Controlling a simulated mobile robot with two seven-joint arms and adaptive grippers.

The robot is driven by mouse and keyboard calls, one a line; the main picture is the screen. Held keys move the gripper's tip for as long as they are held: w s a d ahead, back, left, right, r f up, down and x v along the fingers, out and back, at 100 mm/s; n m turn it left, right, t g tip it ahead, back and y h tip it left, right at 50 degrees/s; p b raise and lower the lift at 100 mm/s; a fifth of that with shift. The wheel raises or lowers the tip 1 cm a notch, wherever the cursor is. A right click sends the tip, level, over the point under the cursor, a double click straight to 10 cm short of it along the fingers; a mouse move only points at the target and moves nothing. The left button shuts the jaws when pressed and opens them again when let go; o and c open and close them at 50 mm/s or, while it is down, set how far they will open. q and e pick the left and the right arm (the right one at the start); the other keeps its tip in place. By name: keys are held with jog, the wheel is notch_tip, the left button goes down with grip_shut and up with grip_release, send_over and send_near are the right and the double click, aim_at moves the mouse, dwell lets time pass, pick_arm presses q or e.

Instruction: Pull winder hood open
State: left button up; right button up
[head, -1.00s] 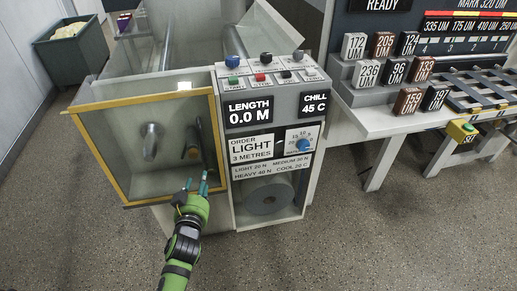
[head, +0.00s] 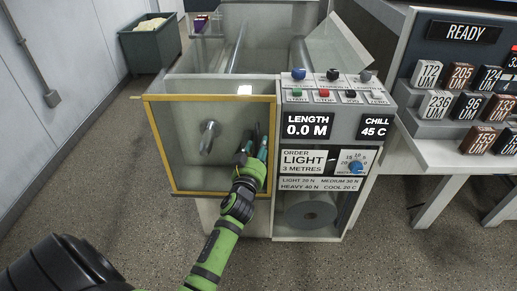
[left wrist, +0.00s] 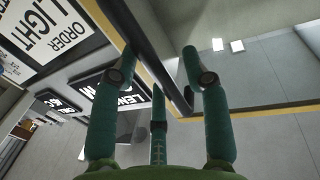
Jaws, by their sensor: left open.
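The winder hood (head: 185,125) is a clear panel in a yellow frame on the front left of the machine. It looks closed, with a metal roller end (head: 208,138) showing through it. My left gripper (head: 252,149) is at the right side of the hood, in front of the panel near its yellow edge. In the left wrist view the gripper (left wrist: 165,78) is open, and a dark bar (left wrist: 150,55) beside the yellow edge runs between its fingers. I cannot tell whether the fingers touch the bar. My right gripper is not in view.
The control panel (head: 322,155) with its display and buttons stands right of the hood, above a paper roll (head: 308,212). A rack of labelled blocks (head: 437,105) is further right. A green bin (head: 150,48) stands at the back left. The floor left of the machine is clear.

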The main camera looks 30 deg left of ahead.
aim_at(205, 138)
pick_arm(q)
grip_shut()
jog(key=shift+s+a, duration=0.1)
jog(key=s+a+p, duration=0.1)
jog(key=s+a, duration=0.2)
jog(key=a, duration=0.1)
jog(key=s+a+p, duration=0.2)
jog(key=s+a, duration=0.1)
jog(key=a, duration=0.2)
jog(key=s+a+p, duration=0.1)
jog(key=s+a, duration=0.1)
jog(key=a, duration=0.3)
jog(key=shift+s+a+r, duration=0.15)
jog(key=shift+s+a, duration=0.05)
jog(key=shift+s, duration=0.2)
jog(key=s+a, duration=0.4)
jog(key=a, duration=0.4)
jog(key=s+a, duration=0.5)
jog(key=a, duration=0.2)
jog(key=shift+s+a, duration=0.3)
jog(key=shift+a, duration=0.05)
grip_release()
jog(key=shift+s, duration=0.1)
